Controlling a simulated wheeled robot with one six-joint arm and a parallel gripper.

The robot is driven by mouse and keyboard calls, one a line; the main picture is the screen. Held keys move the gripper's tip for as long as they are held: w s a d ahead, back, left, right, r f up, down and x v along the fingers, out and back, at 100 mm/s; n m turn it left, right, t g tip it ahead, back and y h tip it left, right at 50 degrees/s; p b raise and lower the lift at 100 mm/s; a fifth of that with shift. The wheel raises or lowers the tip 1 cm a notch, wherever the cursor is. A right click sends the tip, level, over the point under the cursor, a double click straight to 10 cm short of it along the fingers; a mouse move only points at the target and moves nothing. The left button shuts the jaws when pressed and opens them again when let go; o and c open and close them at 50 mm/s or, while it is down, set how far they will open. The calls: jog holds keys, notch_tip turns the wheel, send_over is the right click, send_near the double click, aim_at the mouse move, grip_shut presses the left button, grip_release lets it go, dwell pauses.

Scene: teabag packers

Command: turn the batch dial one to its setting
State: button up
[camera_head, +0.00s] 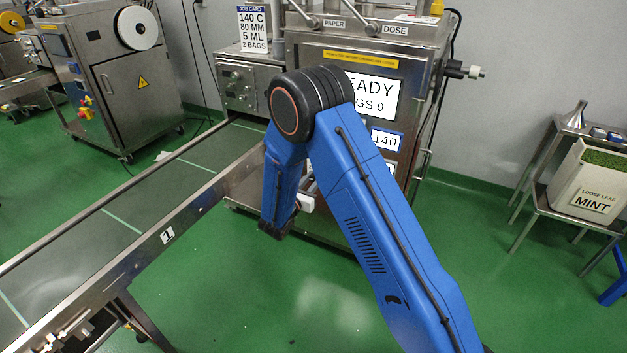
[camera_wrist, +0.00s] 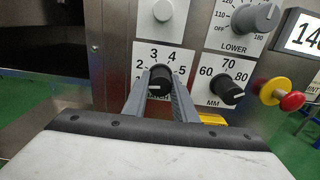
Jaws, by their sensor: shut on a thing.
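In the wrist view, my gripper (camera_wrist: 160,74) has one finger on each side of a black dial (camera_wrist: 160,86) and is shut on it. The dial sits on a white plate (camera_wrist: 170,56) with the numbers 2, 3, 4 and 5 showing around it. A job card (camera_head: 254,29) reads 140 C, 80 MM, 5 ML, 2 BAGS.
Right of the held dial are an MM dial (camera_wrist: 228,91), a grey LOWER dial (camera_wrist: 255,18) and a red-and-yellow button (camera_wrist: 283,95). A pale knob (camera_wrist: 163,10) is above. A conveyor (camera_head: 150,205) runs left of my arm.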

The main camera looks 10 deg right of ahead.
jog(key=m, duration=0.5)
jog(key=shift+m, duration=0.3)
dwell(0.4)
jog(key=o, duration=1)
jog(key=shift+o, duration=0.2)
jog(key=shift+s+a, duration=0.1)
jog(key=shift+a, duration=0.05)
jog(key=v, duration=1.7)
jog(key=shift+s, duration=0.1)
